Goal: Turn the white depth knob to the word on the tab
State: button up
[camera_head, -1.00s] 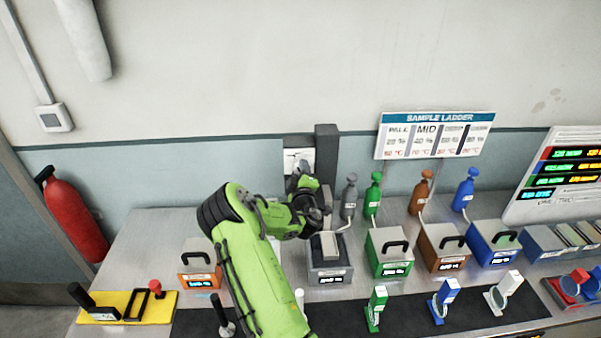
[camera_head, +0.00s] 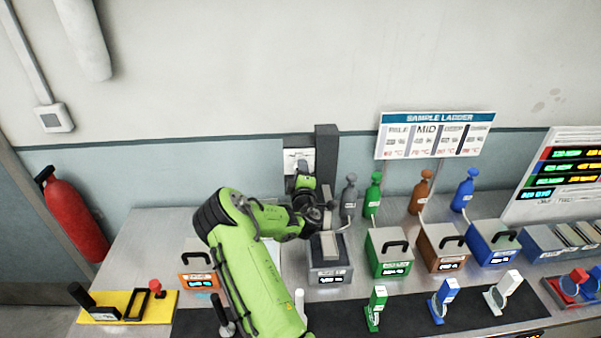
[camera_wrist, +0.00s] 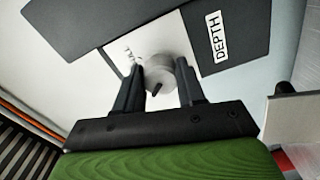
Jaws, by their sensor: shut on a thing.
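The depth knob (camera_wrist: 160,72) is a round pale grey-white knob with a dark mark on it, in the wrist view. My gripper (camera_wrist: 157,80) is shut on it, with one dark finger on each side. A dark panel with a white "DEPTH" label (camera_wrist: 219,36) lies right of the knob. In the head view my gripper (camera_head: 310,212) is at the dark column behind the grey module (camera_head: 330,272); my arm hides the knob there.
Green (camera_head: 389,252), orange (camera_head: 442,247) and blue (camera_head: 492,243) modules stand to the right, with bottles behind them. A sample ladder sign (camera_head: 436,134) is above. A yellow tray (camera_head: 127,307) lies at the front left. A red extinguisher (camera_head: 73,213) stands at far left.

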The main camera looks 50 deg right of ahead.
jog(key=o, duration=1.1)
jog(key=shift+f, duration=0.1)
jog(key=shift+c, duration=0.2)
jog(key=shift+s, duration=0.15)
jog(key=b+v, duration=0.8)
jog(key=v, duration=0.7)
jog(key=shift+s+a, duration=0.2)
jog(key=shift+a, duration=0.05)
